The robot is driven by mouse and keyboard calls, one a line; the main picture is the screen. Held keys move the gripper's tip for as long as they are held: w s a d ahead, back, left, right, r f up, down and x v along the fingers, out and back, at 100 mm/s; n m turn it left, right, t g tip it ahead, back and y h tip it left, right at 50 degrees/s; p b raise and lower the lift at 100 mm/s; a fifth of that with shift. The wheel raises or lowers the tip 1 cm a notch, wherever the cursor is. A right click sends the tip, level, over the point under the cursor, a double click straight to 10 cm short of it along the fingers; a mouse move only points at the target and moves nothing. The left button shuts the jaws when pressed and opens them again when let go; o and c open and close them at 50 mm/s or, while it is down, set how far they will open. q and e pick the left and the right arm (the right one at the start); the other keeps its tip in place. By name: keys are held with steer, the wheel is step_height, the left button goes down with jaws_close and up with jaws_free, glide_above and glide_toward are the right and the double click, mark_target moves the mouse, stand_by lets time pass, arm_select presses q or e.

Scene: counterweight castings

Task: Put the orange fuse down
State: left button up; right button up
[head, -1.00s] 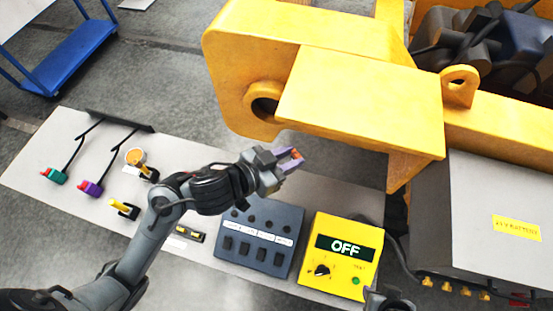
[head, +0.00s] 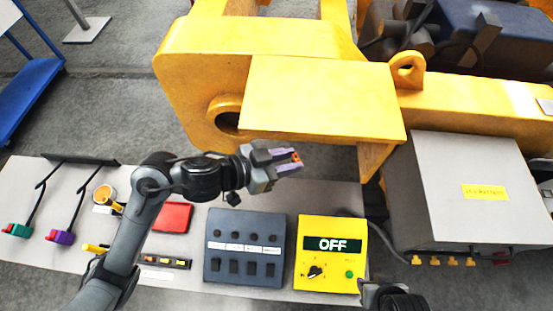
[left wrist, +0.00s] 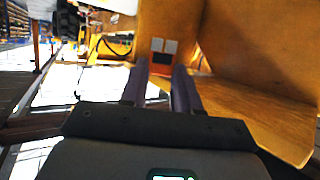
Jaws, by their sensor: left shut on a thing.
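My left gripper (head: 287,161) is shut on the orange fuse (head: 296,157), with its purple-grey fingers on either side of it. It holds the fuse up in front of the yellow beam, above the grey bench as the head view sees it. In the left wrist view the fuse (left wrist: 161,63) shows between the fingertips, orange with a dark middle and pale ends. A dark part of my right arm (head: 392,297) shows at the bottom edge of the head view; its fingers cannot be made out.
The bench (head: 190,285) carries a red pad (head: 172,217), a strip of small fuses (head: 164,262), a dark switch box (head: 244,248) and a yellow tester reading OFF (head: 330,255). The yellow beam (head: 320,100) stands behind. A grey cabinet (head: 470,200) is at right.

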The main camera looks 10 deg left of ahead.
mark_target(293, 161)
arm_select(q)
steer(key=shift+w+d+f+m+g+h, duration=0.5)
steer(key=shift+w+d+f+m+g, duration=0.4)
steer(key=shift+f, duration=0.5)
steer(key=s+d+f+n+t+y, duration=0.1)
steer(key=s+f, duration=0.3)
steer(key=f, duration=0.2)
steer(key=s+d+f+n+t, duration=0.1)
steer(key=s+f, duration=0.3)
steer(key=f, duration=0.2)
steer(key=w+a+f+n+t+y, duration=0.1)
steer(key=a+n+y, duration=0.4)
steer(key=a, duration=0.5)
steer(key=w+a+f+n+t+y, duration=0.1)
steer(key=w+a+n+t+y, duration=0.2)
steer(key=a, duration=0.7)
steer(key=n+t+y, duration=0.1)
steer(key=n+y, duration=0.1)
steer(key=shift+w+a+f+y, duration=0.25)
steer(key=shift+w+a+y, duration=0.1)
steer(key=shift+a+y, duration=0.05)
